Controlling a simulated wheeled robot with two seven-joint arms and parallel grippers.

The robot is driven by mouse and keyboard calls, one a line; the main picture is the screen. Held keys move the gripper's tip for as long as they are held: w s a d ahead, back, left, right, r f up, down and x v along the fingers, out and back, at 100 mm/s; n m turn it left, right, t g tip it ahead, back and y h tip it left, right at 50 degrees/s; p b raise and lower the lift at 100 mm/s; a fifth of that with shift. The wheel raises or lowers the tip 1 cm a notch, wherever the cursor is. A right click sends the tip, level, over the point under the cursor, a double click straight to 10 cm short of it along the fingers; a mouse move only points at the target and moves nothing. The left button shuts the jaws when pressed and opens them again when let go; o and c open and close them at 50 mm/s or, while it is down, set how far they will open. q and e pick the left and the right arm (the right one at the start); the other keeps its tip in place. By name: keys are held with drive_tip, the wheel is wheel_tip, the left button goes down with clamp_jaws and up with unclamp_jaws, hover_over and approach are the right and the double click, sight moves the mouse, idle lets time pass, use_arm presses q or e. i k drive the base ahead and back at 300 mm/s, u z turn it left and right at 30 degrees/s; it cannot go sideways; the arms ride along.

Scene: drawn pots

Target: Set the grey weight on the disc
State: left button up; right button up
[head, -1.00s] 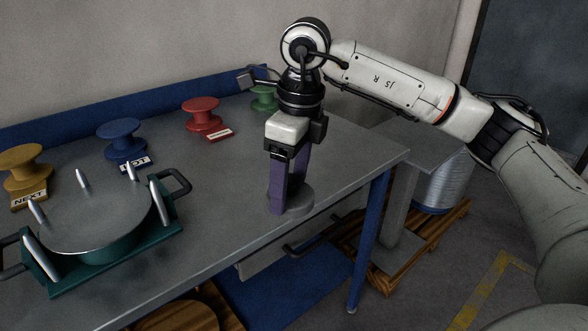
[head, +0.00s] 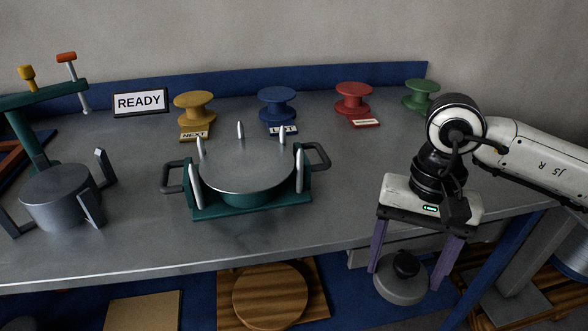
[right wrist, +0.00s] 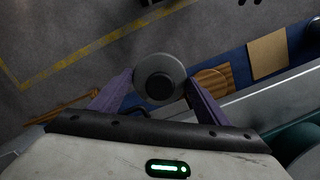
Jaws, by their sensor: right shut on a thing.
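The grey weight (head: 398,291), a round disc-like block with a black knob, is held between the purple fingers of my right gripper (head: 404,278). It hangs upright and appears past the table's front edge in the head view. The right wrist view shows the weight (right wrist: 147,68) between both fingers (right wrist: 160,82), with the floor behind it. A flat grey disc (head: 247,168) lies on the teal pot (head: 246,201) in the middle of the table, with nothing on it. My right gripper is to the right of the disc, well apart from it. My left gripper is not in view.
Pale upright pins (head: 299,168) ring the disc, and dark handles (head: 318,157) stick out from the pot. Yellow (head: 195,107), blue (head: 277,104), red (head: 354,98) and green (head: 421,95) spools stand behind. A grey cylinder with brackets (head: 58,200) stands left. The table between pot and gripper is clear.

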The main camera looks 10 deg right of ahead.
sight(247, 160)
drive_tip(key=k, duration=1)
drive_tip(key=z, duration=1.15)
drive_tip(key=i, duration=1.1)
drive_tip(key=u, duration=2.35)
